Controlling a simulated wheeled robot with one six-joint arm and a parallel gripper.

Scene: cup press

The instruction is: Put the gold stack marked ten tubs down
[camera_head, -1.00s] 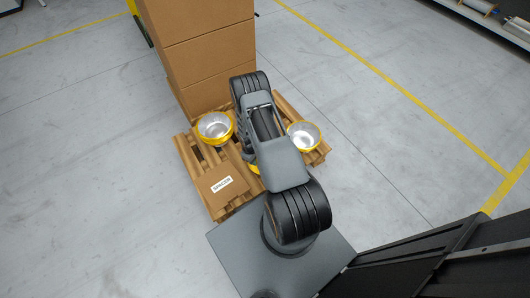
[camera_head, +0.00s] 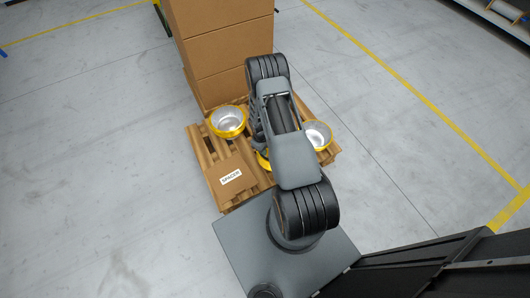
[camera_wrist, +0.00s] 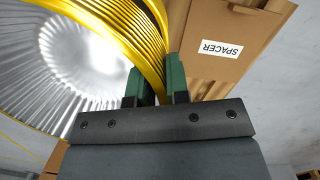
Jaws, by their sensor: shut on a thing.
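My gripper (camera_wrist: 158,88) is shut on the rim of a gold stack (camera_wrist: 128,28) in the wrist view. The stack has several nested gold rims and a shiny, ribbed silver inside. In the head view only a sliver of gold (camera_head: 263,161) shows beneath my arm, which hides most of that stack and the gripper. Another gold tub or stack (camera_head: 228,122) stands on the pallet to the left, and one more (camera_head: 318,136) stands to the right, partly covered by my arm. No "ten" marking is readable on any of them.
A wooden pallet (camera_head: 196,142) carries the gold tubs. A cardboard piece labelled SPACER (camera_head: 230,180) lies on its near left part and also shows in the wrist view (camera_wrist: 222,48). Tall cardboard boxes (camera_head: 225,50) stand behind. The floor around is clear.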

